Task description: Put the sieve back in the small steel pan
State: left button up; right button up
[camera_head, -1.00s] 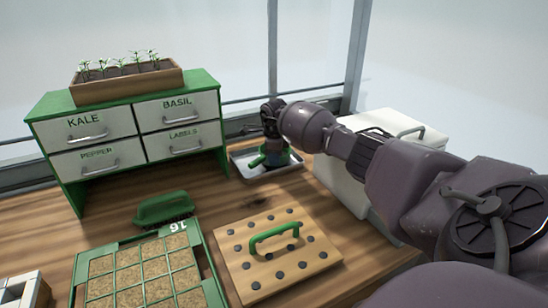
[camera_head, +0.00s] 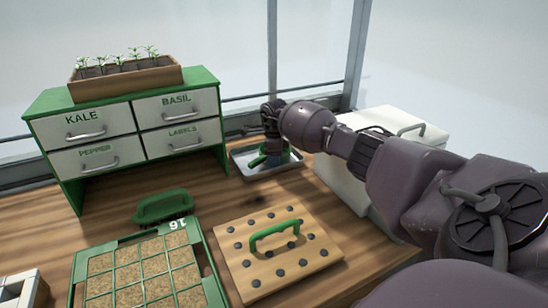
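The small steel pan (camera_head: 279,169) stands on the wooden table at the back, right of the drawer cabinet. The sieve (camera_head: 256,161) shows as a green part low in the pan, mostly hidden behind my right gripper. My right gripper (camera_head: 273,143) reaches down over the pan from the right, right at the sieve. Its fingertips are hidden, so I cannot tell whether they are open or shut, or whether they touch the sieve. My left gripper is not in view.
A drawer cabinet (camera_head: 124,130) with a seedling box (camera_head: 124,82) stands at the back left. A white box (camera_head: 345,185) stands right of the pan. In front are a green brush (camera_head: 163,206), a seed tray (camera_head: 141,241) and a pegged board with a green handle (camera_head: 278,235).

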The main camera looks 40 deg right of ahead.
jog(key=shift+r, duration=0.15)
notch_tip(320, 180, up, 10)
jog(key=p, duration=0.1)
jog(key=shift+s+a+r, duration=0.15)
jog(key=shift+s+r, duration=0.1)
